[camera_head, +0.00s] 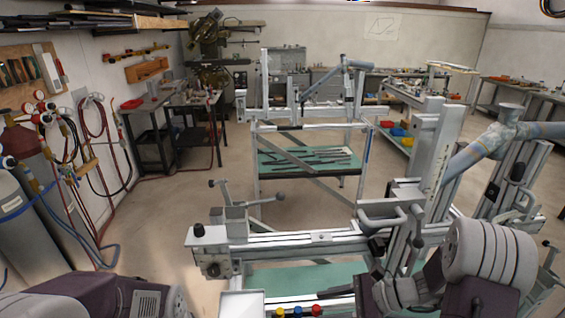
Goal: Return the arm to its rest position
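The nearer frame jig (310,245) stretches across the lower middle, with its upright post (437,150) on the right. A blue-grey bike frame (480,148) is held in the jig on the right and runs out of the picture. My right arm, purple and pale grey, is folded at the lower right in front of the jig. Its gripper seems to be the grey part (400,292) low by the post, but its fingers cannot be made out. I cannot tell whether it touches the jig. My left arm shows only as purple links at the lower left; its gripper is out of view.
Gas cylinders (35,195) and hoses line the left wall. A second jig (310,125) with a bike frame stands farther back. A dark workbench (165,105) is at back left, and more benches (500,100) are at right. The floor left of the near jig is clear.

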